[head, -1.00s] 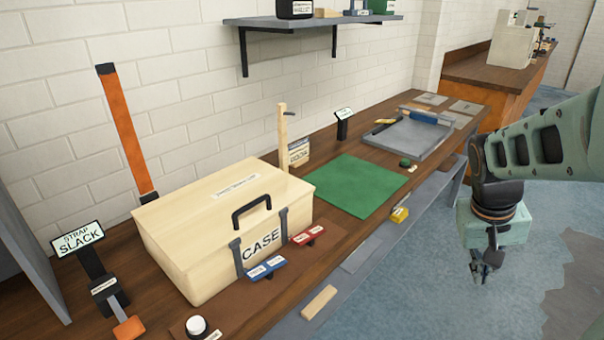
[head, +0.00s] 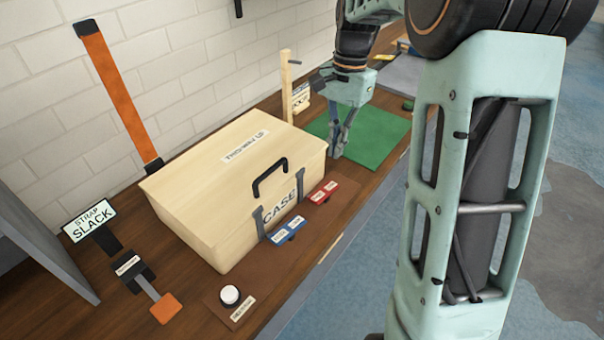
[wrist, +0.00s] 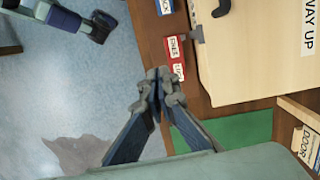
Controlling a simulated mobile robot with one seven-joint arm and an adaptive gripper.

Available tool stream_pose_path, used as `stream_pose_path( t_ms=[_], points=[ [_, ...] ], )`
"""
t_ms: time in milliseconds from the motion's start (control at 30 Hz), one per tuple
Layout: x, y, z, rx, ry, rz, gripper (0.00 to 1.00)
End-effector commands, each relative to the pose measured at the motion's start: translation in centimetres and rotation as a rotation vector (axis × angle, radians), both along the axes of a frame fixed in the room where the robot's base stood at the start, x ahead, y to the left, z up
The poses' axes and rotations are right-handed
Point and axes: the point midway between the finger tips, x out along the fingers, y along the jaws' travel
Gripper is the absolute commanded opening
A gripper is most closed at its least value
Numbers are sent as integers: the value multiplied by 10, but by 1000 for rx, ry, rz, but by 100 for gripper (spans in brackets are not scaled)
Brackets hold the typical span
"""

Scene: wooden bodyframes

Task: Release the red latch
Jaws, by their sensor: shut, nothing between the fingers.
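The red latch (head: 324,192) is a small labelled block on the brown strip at the front right of the wooden case (head: 205,160). A blue latch (head: 288,232) sits to its left on the same strip. In the wrist view the red latch (wrist: 175,57) lies just beyond my fingertips, with the case to its right. My gripper (head: 337,157) is shut and empty, pointing down beside the right end of the case, above the green mat's near left part. In the wrist view my gripper (wrist: 160,75) shows its fingertips together, apart from the latch as far as I can see.
The green mat (head: 385,132) lies right of the case. A wooden post (head: 286,85) stands behind it. A white button (head: 230,294) and an orange-ended strap lever (head: 165,307) are at the front left.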

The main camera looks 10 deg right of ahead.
Motion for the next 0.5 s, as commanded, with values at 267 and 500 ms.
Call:
stream_pose_path(
  t_ms=[267,500],
  points=[
    [6,18,6,55,26,-43,0],
    [6,19,5,54,25,-41,0]
  ],
)
